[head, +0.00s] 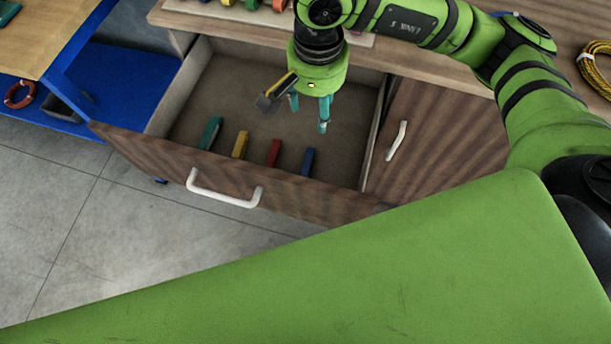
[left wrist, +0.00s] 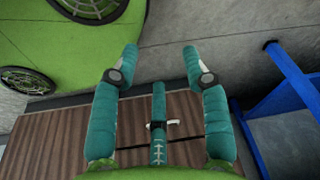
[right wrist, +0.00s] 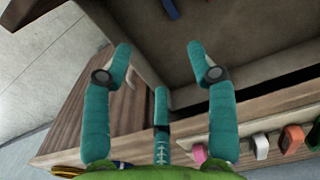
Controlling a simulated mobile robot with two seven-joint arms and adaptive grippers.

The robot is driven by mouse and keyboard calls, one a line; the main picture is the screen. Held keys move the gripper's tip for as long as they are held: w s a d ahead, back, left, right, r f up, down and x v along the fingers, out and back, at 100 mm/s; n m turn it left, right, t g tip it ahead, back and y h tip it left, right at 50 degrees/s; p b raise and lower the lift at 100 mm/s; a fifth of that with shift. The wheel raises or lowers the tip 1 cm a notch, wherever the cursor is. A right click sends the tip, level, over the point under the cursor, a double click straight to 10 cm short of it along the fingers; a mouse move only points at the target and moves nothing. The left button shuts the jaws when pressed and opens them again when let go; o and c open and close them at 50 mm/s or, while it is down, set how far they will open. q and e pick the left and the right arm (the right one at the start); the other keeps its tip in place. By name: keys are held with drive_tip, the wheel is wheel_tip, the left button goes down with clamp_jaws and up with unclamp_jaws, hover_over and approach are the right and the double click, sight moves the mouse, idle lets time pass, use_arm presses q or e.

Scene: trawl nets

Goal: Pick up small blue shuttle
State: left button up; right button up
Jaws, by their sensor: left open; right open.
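The small blue shuttle (head: 308,161) lies in the open drawer (head: 225,88), near its front panel, rightmost in a row of coloured pieces. In the right wrist view a blue piece (right wrist: 169,9) shows at the top edge, partly cut off. My right gripper (head: 310,115) is open and empty over the drawer, fingers pointing down, apart from the blue shuttle. It also shows open in the right wrist view (right wrist: 158,50). My left gripper (left wrist: 160,52) is open and empty in the left wrist view, away from the shuttle; I cannot make it out in the head view.
Green (head: 210,133), yellow (head: 240,144) and red (head: 274,152) pieces lie left of the blue one. The drawer walls and front panel (head: 150,153) surround them. A closed cabinet door (head: 430,140) stands to the right. Several coloured pieces sit on the counter above.

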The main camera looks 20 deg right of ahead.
drive_tip(key=b, duration=1.4)
hover_over(309, 163)
wheel_tip(309, 163, down, 17)
drive_tip(key=shift+s+d+f+b, duration=0.25)
drive_tip(key=shift+s+f+b, duration=0.1)
drive_tip(key=shift+f+b, duration=0.35)
drive_tip(key=shift+f, duration=0.95)
drive_tip(key=f, duration=0.5)
drive_tip(key=shift+w+a, duration=0.25)
drive_tip(key=shift+w, duration=0.05)
use_arm(q)
drive_tip(key=w+d+f+t, duration=0.1)
drive_tip(key=w+f, duration=0.8)
drive_tip(key=f, duration=0.4)
drive_tip(key=shift+t, duration=0.3)
use_arm(e)
drive_tip(key=c, duration=1.1)
